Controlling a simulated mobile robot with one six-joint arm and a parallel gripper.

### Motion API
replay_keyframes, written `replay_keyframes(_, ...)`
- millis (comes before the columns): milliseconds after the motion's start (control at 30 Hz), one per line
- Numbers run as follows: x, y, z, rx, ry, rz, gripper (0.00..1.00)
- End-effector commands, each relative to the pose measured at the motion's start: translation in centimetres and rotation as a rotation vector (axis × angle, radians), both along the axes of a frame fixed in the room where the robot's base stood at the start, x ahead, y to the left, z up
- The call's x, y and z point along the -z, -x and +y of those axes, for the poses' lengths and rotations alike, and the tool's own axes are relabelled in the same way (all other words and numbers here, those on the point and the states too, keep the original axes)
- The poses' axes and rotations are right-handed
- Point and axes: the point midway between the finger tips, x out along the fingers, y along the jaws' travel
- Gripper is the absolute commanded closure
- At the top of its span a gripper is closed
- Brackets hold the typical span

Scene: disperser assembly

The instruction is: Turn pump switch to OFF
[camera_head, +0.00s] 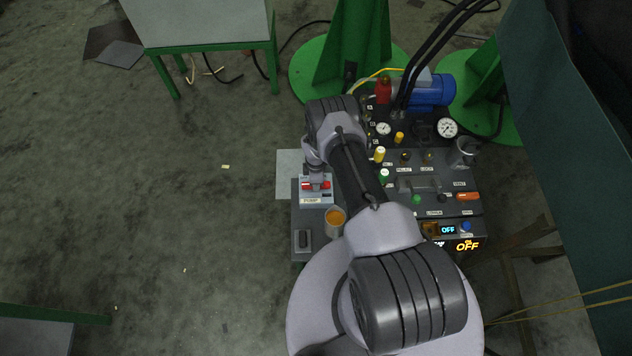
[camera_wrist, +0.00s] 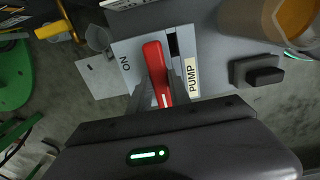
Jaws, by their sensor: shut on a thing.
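The pump switch is a pale plate with a red handle (camera_wrist: 156,62), beside a "PUMP" label (camera_wrist: 192,77) and an "ON" mark in the wrist view. In the head view the red handle (camera_head: 309,186) shows at the left of the control panel, partly hidden by my wrist. My gripper (camera_wrist: 160,94) is shut on the red handle, one finger on each side of it. A dark slot shows beside the handle. No "OFF" mark on the switch is readable in the wrist view.
The control panel (camera_head: 404,207) carries valves, gauges (camera_head: 446,128) and lit displays reading "OFF" (camera_head: 467,246). A cup of orange liquid (camera_head: 335,219) stands close to the switch, with a dark rocker switch (camera_head: 303,240) nearby.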

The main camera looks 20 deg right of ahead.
Motion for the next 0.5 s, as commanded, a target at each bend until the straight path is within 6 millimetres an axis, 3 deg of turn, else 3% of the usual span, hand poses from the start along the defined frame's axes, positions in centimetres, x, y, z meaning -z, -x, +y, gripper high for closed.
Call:
replay_keyframes(467, -0.01, -0.02, 0.02, -0.016, 0.000, -0.001, 1.00)
replay_keyframes(500, -0.01, -0.02, 0.02, -0.016, 0.000, -0.001, 0.74)
